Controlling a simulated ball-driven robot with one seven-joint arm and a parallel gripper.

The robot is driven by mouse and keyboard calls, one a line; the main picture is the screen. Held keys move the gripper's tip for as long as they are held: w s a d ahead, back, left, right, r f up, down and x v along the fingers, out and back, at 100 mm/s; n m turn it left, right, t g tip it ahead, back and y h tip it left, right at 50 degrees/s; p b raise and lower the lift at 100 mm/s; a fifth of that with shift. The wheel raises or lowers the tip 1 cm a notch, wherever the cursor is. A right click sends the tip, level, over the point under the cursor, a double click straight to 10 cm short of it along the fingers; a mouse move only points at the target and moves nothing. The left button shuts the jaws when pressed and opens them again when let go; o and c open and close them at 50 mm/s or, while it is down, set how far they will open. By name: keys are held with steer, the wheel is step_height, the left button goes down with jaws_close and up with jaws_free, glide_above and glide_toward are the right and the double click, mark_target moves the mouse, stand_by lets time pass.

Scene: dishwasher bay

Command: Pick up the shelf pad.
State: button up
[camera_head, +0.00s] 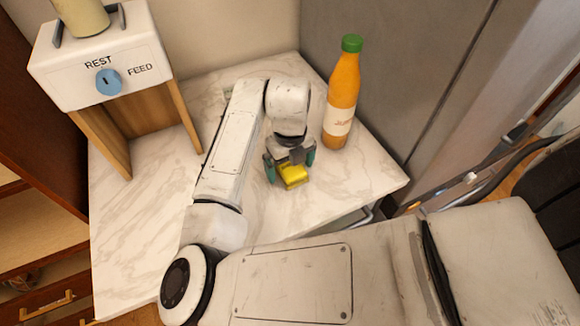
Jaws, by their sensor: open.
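A small yellow block (294,177), which looks like the shelf pad, lies on the white marble counter (130,225). My gripper (291,167) is open and points down at it, with teal fingers to the left and right of the pad. The pad's far part is hidden under the gripper. I cannot tell whether the fingers touch it.
An orange bottle (342,95) with a green cap stands just right of my gripper. A white box (103,60) with a blue REST/FEED knob stands on wooden legs at the left. A grey panel (400,60) rises behind. The counter's front left is clear.

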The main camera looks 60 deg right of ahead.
steer(key=shift+c, duration=0.4)
steer(key=c, duration=1.1)
steer(key=shift+o, duration=0.2)
steer(key=shift+r, duration=0.15)
steer(key=shift+r+b, duration=0.4)
steer(key=shift+r, duration=0.15)
steer(key=s+r+b, duration=0.2)
steer(key=s+r, duration=0.9)
steer(key=s, duration=0.3)
steer(key=shift+d+r, duration=0.2)
steer(key=shift+r, duration=0.15)
